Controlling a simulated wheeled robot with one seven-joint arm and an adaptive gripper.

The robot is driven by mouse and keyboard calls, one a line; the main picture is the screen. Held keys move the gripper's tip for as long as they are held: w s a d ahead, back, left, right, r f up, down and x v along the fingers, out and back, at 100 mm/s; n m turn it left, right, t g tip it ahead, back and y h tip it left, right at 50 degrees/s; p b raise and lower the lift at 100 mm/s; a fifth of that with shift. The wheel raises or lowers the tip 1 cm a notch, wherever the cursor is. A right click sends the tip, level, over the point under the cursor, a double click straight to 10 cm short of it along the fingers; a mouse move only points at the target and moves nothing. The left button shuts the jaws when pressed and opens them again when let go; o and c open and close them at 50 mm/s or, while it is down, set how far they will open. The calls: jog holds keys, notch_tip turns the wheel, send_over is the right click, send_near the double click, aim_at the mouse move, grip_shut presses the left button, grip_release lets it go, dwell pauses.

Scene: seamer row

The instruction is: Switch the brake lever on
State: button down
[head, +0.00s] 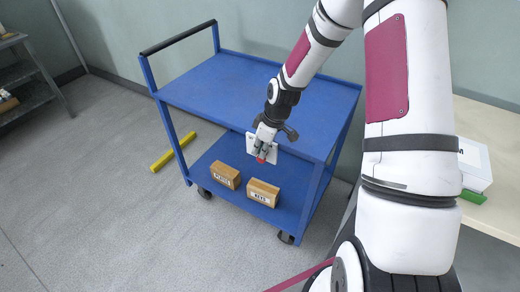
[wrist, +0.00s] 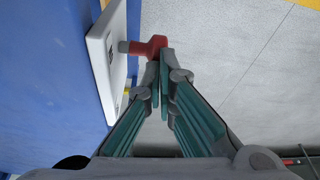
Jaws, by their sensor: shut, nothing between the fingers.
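The brake lever (wrist: 148,47) is a red handle on a grey stub, standing out from a white plate (wrist: 104,60). The plate is fixed to the front side of the blue cart (head: 217,84). In the head view the lever's red end (head: 261,160) shows just below my gripper (head: 264,152). My gripper, also in the wrist view (wrist: 162,62), is shut and empty, its fingertips at the red handle. I cannot tell whether they touch it. The plate's markings are partly hidden and unreadable.
Two cardboard boxes, one left (head: 226,175) and one right (head: 263,192), sit on the cart's lower shelf. A yellow bar (head: 173,152) lies on the floor to the left. A pale table (head: 490,222) stands at the right. The floor in front of the cart is clear.

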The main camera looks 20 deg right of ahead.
jog(key=shift+r, duration=0.1)
jog(key=s+d+r+p, duration=0.2)
jog(key=s+d+r, duration=0.1)
jog(key=s+r, duration=0.2)
jog(key=shift+v, duration=1.05)
jog(key=shift+w+r, duration=0.1)
jog(key=shift+w, duration=0.1)
jog(key=s+a+r+m+h+p, duration=0.1)
jog(key=s+a+r+m+h, duration=0.1)
jog(key=s+r, duration=0.6)
jog(key=s+a+r+m+h+p, duration=0.15)
jog(key=s+r, duration=0.25)
jog(key=r, duration=0.8)
jog(key=s+a+r+m+t, duration=0.1)
jog(key=s+a+r+m, duration=0.1)
jog(key=s+r, duration=0.2)
jog(key=s+a+r+m+t+y, duration=0.1)
jog(key=s+a+r+m, duration=0.1)
jog(key=s, duration=0.7)
jog(key=shift+s+a+r+m, duration=0.35)
jog(key=shift+r+m, duration=0.3)
jog(key=shift+r, duration=0.35)
jog(key=shift+d, duration=0.15)
